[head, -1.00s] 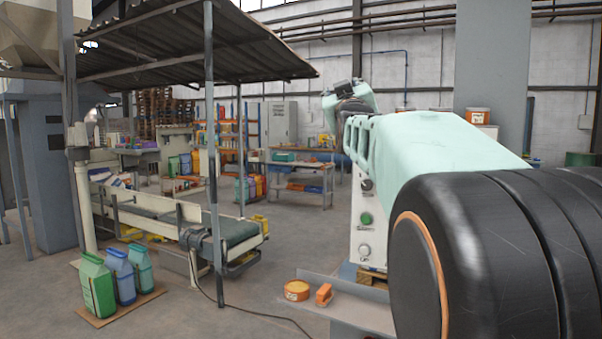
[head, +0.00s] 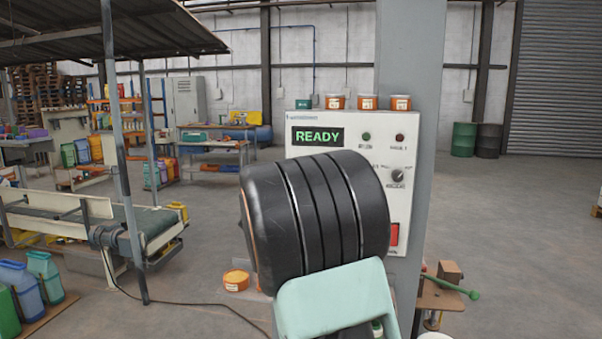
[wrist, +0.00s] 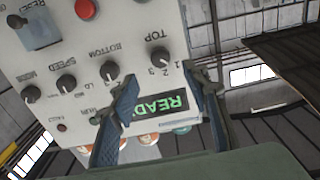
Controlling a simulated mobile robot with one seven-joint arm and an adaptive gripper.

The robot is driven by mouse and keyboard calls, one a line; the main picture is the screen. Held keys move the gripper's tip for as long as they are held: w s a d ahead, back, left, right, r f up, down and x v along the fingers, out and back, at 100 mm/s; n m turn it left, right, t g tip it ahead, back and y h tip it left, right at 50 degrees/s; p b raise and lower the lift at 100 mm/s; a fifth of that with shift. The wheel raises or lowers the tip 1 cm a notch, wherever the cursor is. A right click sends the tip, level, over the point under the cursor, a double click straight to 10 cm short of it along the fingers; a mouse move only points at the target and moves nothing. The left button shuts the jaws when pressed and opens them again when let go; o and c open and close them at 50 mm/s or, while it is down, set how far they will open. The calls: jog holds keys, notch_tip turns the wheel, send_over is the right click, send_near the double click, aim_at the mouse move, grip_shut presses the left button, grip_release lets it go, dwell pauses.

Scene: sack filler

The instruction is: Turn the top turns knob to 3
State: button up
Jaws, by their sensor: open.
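The top turns knob (wrist: 160,57) is a small dark knob under the word TOP, with the numbers 1, 2 and 3 around it, on the pale control panel (wrist: 105,25). I cannot tell for sure which number its pointer is at. My gripper (wrist: 162,77) is open and empty, its two blue-grey fingers reaching toward the panel on either side of the knob, with no contact visible. The READY display (wrist: 158,102) shows between the fingers. In the head view the panel (head: 350,120) stands behind my arm, which hides the gripper and this knob.
The bottom knob (wrist: 110,71), speed knob (wrist: 66,84) and mode knob (wrist: 32,94) sit in the same row. A red button (wrist: 86,9) is also on the panel. Orange tubs (head: 368,102) stand on its top. A conveyor (head: 90,220) is at the left; open floor lies at the right.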

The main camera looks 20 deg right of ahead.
jog(key=p+x, duration=0.1)
jog(key=x, duration=0.8)
jog(key=shift+s, duration=0.1)
jog(key=shift+c, duration=0.7)
jog(key=c, duration=1)
